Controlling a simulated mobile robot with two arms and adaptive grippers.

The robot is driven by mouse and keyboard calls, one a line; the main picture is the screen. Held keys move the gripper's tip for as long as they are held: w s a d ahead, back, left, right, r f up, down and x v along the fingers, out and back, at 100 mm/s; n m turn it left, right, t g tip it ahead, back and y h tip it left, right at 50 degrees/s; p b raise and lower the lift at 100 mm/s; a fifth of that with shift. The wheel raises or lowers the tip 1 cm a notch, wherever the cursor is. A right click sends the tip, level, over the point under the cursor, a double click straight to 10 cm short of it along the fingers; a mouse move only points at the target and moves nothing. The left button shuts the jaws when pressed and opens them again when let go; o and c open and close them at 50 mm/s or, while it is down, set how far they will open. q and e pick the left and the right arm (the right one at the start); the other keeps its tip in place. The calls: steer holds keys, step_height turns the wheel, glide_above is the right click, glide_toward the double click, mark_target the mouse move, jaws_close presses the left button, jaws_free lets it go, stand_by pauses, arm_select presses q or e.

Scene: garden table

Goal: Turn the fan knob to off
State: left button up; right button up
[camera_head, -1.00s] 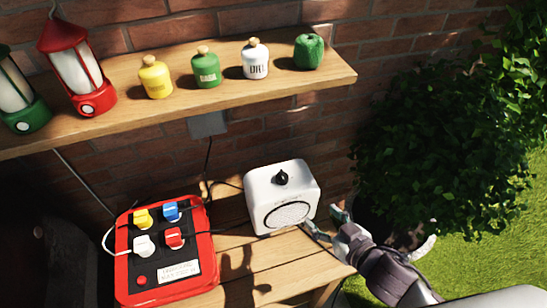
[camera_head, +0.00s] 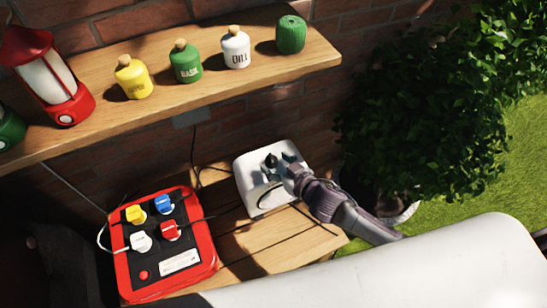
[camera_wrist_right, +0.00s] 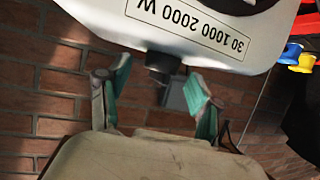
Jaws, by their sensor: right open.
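The white fan heater (camera_head: 258,192) stands on the wooden table, with a black knob (camera_head: 270,162) on its top. The knob also shows in the right wrist view (camera_wrist_right: 163,64), beside the heater's white face with its printed label. My right gripper (camera_head: 281,160) is over the heater's top, close to the knob. In the wrist view its two green-padded fingers (camera_wrist_right: 158,98) are apart, one on each side of the knob and a little short of it. Contact with the knob is not visible. My left gripper is out of view.
A red power box (camera_head: 205,262) with coloured plugs stands left of the heater on the table (camera_head: 290,238). A shelf (camera_head: 165,105) above holds lanterns and several jars. A bush (camera_head: 420,130) is at the right. Cables hang behind the table.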

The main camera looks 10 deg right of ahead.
steer(key=shift+w+a+f, duration=0.15)
steer(key=shift+w+a, duration=0.05)
steer(key=shift+w, duration=0.2)
steer(key=shift+w+f, duration=0.1)
steer(key=shift+w, duration=0.05)
steer(key=shift+w+a, duration=0.1)
steer(key=shift+f, duration=0.1)
steer(key=shift+c, duration=0.2)
steer(key=c, duration=1.1)
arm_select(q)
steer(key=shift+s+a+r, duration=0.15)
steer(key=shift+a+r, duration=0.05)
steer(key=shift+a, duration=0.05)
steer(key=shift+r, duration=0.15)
